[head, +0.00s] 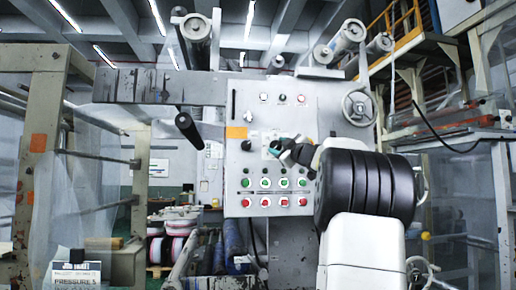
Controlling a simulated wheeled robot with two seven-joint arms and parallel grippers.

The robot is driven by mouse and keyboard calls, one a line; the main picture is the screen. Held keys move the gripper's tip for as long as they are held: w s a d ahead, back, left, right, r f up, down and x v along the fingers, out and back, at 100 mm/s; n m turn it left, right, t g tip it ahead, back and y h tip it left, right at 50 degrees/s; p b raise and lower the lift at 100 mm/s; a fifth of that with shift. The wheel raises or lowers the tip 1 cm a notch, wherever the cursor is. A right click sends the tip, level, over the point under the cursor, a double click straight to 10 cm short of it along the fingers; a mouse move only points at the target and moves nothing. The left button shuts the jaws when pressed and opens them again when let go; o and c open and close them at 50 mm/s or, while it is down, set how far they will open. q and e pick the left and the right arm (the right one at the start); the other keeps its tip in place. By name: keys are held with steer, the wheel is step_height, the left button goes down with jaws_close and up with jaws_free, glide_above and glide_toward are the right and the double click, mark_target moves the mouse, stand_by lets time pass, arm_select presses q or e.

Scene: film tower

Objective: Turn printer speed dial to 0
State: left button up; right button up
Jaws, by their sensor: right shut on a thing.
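The printer's grey control panel (268,100) faces me in the middle of the head view. A dark round dial (275,147) sits at mid-height on it, in front of a pale plate. My right gripper (281,149) comes in from the right and is shut on this dial. The fingers cover part of the dial, and its pointer and scale cannot be read. A second black knob (246,145) stands free to its left. My left gripper is not in view.
Rows of green buttons (265,183) and red buttons (265,201) lie just below the dial. A handwheel (359,108) is at upper right. A black roller end (188,130) juts out at left. A job card (76,275) reading "PRESSURE 5" stands at lower left.

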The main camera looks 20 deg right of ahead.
steer(key=o, duration=1.4)
steer(key=v, duration=0.8)
steer(key=shift+w, duration=0.1)
